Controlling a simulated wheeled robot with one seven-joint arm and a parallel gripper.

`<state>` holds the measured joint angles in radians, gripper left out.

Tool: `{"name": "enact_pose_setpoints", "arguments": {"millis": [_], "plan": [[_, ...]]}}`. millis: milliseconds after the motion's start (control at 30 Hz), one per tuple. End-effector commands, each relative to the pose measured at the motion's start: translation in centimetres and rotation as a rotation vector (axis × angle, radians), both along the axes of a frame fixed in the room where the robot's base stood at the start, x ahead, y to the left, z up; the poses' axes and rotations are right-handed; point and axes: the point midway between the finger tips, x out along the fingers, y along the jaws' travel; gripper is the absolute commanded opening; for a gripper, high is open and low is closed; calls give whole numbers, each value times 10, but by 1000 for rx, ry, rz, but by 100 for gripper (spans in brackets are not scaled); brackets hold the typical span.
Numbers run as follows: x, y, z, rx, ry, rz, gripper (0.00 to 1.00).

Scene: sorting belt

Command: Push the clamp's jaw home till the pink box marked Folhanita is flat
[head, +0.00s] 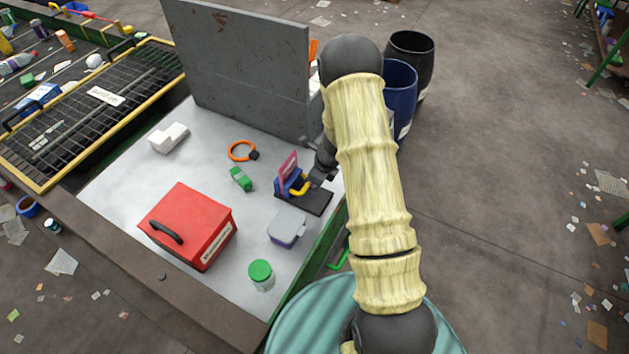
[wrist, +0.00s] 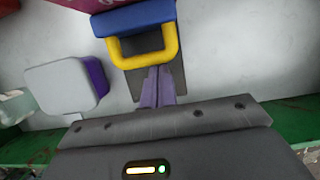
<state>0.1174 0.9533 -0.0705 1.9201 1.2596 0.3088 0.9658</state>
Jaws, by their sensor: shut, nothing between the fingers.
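The clamp stands on the white table with a dark base plate (head: 318,203), a blue jaw (wrist: 133,17) and a yellow handle (wrist: 172,45). The pink box (head: 288,168) stands upright at the jaw's far side in the head view; only its edge (wrist: 88,4) shows at the top of the wrist view. Its marking cannot be read, and I cannot tell whether it is flat. My gripper (wrist: 158,70) is shut and empty, its fingertips close to the yellow handle over the base plate; contact cannot be told. In the head view my wrist partly hides the clamp's right side.
A grey-lidded purple tub (head: 287,226) stands close to the clamp. A green block (head: 241,179), an orange ring (head: 241,151), a red box (head: 188,225) and a green-lidded jar (head: 261,275) are farther off. A tall grey panel (head: 240,70) edges the table's back.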

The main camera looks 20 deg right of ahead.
Motion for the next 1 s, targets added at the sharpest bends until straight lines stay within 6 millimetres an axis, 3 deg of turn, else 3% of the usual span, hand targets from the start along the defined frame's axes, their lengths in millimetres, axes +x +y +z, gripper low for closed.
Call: {"name": "enact_pose_setpoints", "arguments": {"millis": [367, 800, 1000], "plan": [[-2, -2, 14, 0, 0, 1, 0], [-10, -13, 75, 0, 0, 2, 0], [-13, -16, 93, 1, 1, 7, 0]]}}
